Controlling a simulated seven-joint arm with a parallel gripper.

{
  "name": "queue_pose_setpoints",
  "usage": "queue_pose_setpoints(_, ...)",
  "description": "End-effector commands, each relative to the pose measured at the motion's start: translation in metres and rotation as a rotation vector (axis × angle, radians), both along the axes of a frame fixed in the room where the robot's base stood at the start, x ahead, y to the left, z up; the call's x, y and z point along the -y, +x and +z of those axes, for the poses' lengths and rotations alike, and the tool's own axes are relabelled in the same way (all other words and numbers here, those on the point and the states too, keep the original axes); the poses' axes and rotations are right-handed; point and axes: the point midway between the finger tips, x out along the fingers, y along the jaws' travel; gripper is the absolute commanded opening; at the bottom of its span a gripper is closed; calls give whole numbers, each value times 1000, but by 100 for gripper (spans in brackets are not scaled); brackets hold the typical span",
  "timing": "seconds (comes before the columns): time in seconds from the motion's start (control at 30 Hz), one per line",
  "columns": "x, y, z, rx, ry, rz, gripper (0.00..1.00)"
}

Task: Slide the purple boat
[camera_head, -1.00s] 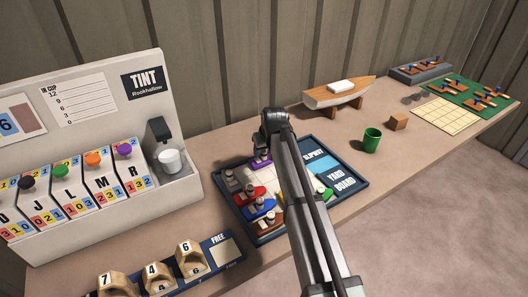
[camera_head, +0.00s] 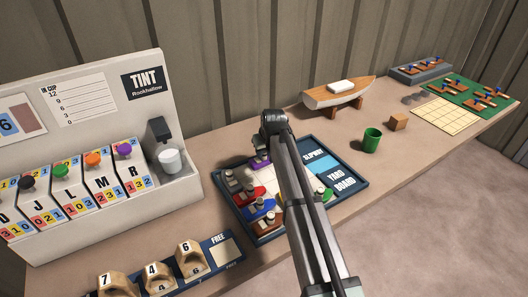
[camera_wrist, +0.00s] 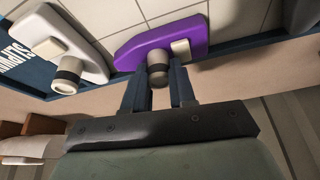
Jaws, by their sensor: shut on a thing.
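The purple boat (camera_wrist: 185,35) lies flat on the gridded yard board near its edge in the wrist view. A round post with a dark band stands on it, with a small cream block beside the post. My gripper (camera_wrist: 158,78) is shut on the boat's post. In the head view only a bit of the purple boat (camera_head: 261,160) shows at the board's back edge, under my gripper (camera_head: 262,150). My arm hides much of the yard board (camera_head: 348,183).
Red, blue, brown, grey and green boats share the board; a white boat (camera_wrist: 62,42) lies left of the purple one in the wrist view. A green cup (camera_head: 371,140), a wooden cube (camera_head: 398,121) and a model boat (camera_head: 338,95) stand beyond. The tint machine (camera_head: 95,150) is at left.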

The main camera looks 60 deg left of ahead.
Motion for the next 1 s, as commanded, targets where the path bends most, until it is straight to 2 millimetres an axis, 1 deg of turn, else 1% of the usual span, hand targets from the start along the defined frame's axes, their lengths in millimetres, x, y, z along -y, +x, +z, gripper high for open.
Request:
queue_pose_setpoints(0.43,0,-2,0,0,0,0,0)
queue_pose_setpoints(0.57,1,-17,0,-1,0,1,0)
queue_pose_setpoints(0.7,1,-43,0,0,0,3,0)
queue_pose_setpoints(0.8,1,-58,0,0,0,2,0)
queue_pose_setpoints(0.87,1,-62,0,0,0,1,0)
queue_pose_setpoints(1.0,0,-62,0,0,0,0,0)
